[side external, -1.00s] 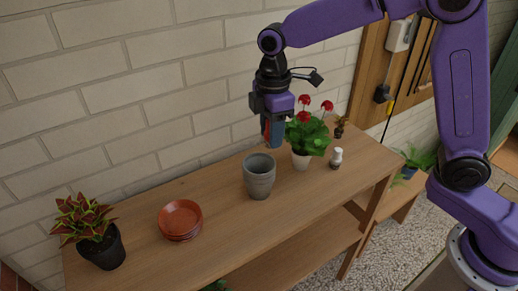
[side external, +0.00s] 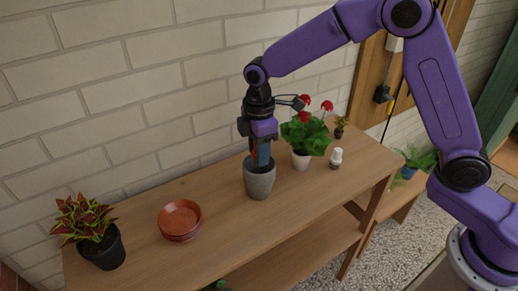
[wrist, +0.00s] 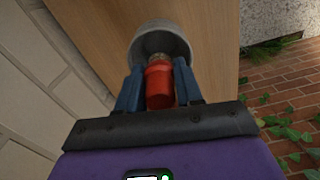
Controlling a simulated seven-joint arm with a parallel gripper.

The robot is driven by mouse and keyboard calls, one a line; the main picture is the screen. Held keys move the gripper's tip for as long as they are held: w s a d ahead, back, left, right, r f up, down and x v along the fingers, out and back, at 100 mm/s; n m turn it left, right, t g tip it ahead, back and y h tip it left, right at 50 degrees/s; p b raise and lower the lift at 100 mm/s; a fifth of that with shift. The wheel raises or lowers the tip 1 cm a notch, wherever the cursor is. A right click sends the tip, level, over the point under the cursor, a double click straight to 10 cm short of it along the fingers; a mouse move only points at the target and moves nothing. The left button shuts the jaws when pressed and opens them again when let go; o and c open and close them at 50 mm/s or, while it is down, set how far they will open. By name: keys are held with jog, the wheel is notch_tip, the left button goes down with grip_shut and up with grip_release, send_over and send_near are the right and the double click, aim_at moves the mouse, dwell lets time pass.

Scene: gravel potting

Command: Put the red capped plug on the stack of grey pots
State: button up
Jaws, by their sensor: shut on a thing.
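The stack of grey pots (side external: 260,184) stands upright on the wooden shelf; its rim also shows in the wrist view (wrist: 147,31). My gripper (side external: 262,163) is directly over the stack, pointing down, with its blue fingertips at or just inside the mouth. In the wrist view my gripper (wrist: 159,88) is shut on the red capped plug (wrist: 159,84), which sits between the two blue fingers. The plug's far end lies against the view of the pot's opening. I cannot tell whether the plug touches the pots.
A stack of terracotta saucers (side external: 180,220) lies to the left, and a dark pot with a red-green plant (side external: 103,248) stands farther left. Close on the right are a red-flowered plant in a white pot (side external: 301,160) and a small white bottle (side external: 336,158). A brick wall runs behind.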

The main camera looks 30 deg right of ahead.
jog(key=shift+f, duration=0.15)
jog(key=o, duration=1)
notch_tip(320, 180, up, 12)
jog(key=shift+r, duration=0.2)
jog(key=shift+s, duration=0.1)
jog(key=s+d+f+m, duration=0.1)
jog(key=s+d, duration=0.4)
jog(key=s, duration=0.5)
jog(key=s+d+f+m, duration=0.1)
jog(key=s+d+f, duration=0.2)
jog(key=s+d, duration=0.3)
jog(key=s+d+f+m, duration=0.1)
jog(key=s+d, duration=0.5)
jog(key=s, duration=0.8)
jog(key=shift+s+f+m, duration=0.25)
jog(key=shift+f+m, duration=0.05)
jog(key=shift+f, duration=0.35)
